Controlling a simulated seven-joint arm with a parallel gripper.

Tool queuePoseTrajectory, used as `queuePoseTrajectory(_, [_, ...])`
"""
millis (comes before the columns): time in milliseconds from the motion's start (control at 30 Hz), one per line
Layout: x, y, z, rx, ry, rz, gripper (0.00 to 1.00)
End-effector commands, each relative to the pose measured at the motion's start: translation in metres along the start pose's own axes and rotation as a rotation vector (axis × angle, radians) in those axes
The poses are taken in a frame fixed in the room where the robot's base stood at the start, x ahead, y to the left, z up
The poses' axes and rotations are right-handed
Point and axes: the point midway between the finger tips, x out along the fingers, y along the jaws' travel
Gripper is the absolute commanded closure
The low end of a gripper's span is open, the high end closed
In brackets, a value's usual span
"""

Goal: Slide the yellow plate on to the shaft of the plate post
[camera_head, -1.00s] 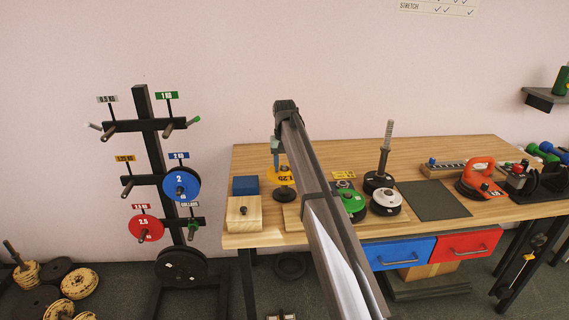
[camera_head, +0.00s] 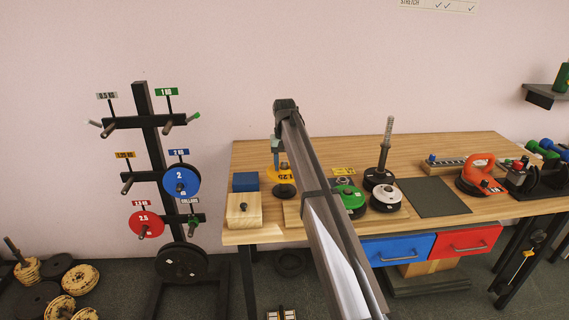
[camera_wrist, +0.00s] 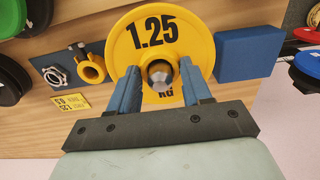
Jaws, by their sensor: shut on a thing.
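The yellow 1.25 KG plate (camera_head: 273,174) is above the left part of the workbench, partly hidden by my arm. My gripper (camera_head: 281,165) is shut on it. In the wrist view the plate (camera_wrist: 195,50) faces the camera, with a grey metal hub (camera_wrist: 161,72) at its centre between the blue fingers (camera_wrist: 163,80). A black disc (camera_head: 284,190) shows just below the plate; I cannot tell if they touch. An upright metal shaft (camera_head: 387,137), which looks like the plate post, stands on a black base (camera_head: 378,179) right of my arm, apart from the plate. Its top is bare.
A blue block (camera_head: 245,183) and a wooden box (camera_head: 244,212) are left of the plate. A green plate (camera_head: 350,199) and a white-topped plate (camera_head: 386,196) sit before the shaft. A dark mat (camera_head: 432,198) lies to the right. A plate rack (camera_head: 146,150) stands left of the bench.

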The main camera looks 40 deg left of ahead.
Motion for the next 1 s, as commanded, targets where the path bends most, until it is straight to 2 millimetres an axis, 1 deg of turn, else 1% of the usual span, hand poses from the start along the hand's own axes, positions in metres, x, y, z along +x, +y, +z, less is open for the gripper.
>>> queuePoseTrajectory(1000, [0.025,0.0,0.0,0.0,0.002,0.0,1.0])
